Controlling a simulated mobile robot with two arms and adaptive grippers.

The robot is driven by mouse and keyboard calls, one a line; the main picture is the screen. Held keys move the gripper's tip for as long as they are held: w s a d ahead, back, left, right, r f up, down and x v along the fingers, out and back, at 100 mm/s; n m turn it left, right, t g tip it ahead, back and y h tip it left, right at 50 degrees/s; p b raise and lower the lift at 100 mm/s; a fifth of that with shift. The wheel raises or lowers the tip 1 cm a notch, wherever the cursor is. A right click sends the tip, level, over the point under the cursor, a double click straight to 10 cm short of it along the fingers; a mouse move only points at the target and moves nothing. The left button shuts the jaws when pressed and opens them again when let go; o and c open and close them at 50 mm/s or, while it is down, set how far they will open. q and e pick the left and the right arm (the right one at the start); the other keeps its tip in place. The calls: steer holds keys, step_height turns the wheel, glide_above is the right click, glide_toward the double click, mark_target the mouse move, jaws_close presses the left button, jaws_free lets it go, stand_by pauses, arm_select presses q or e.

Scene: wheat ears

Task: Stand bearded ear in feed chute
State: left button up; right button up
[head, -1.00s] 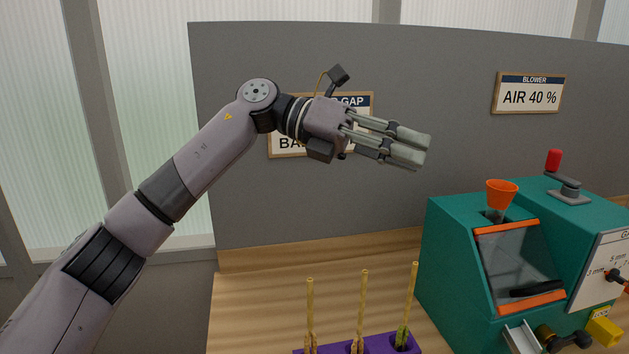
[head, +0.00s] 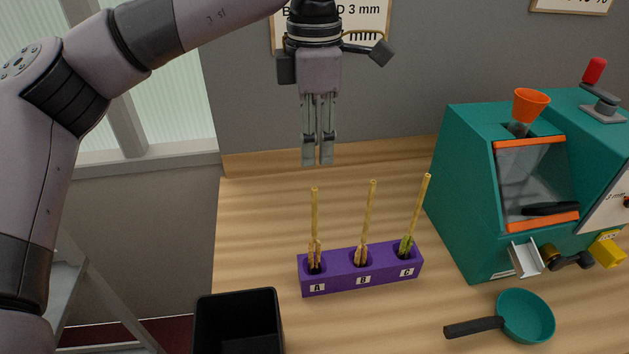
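A purple rack (head: 339,274) on the bench has holes labelled A, B and C. Each holds an upright straw-coloured stalk, ear end down: stalk A (head: 314,215), stalk B (head: 368,215) and stalk C (head: 417,210), which leans right. The ears at A and B look tan, the one at C greenish. The ears are partly hidden in the holes, so I cannot tell which is bearded. The teal machine (head: 465,180) has an orange funnel (head: 530,104) on a clear tube on top. My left gripper (head: 317,160) points down above and behind stalk A, fingers together and empty. My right gripper is out of view.
A black bin (head: 238,300) stands front left of the rack. A teal pan (head: 526,316) with a dark handle lies at front right. A metal spout (head: 524,258) juts from the machine. Bench space behind the rack is clear. A grey panel with signs stands behind.

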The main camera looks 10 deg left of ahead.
mark_target(314, 189)
arm_select(q)
step_height(314, 189, down, 10)
steer(key=shift+f+p, duration=0.2)
steer(key=shift+p, duration=0.95)
steer(key=shift+c, duration=0.2)
jaws_close()
steer(key=shift+r, duration=0.7)
stand_by(1.7)
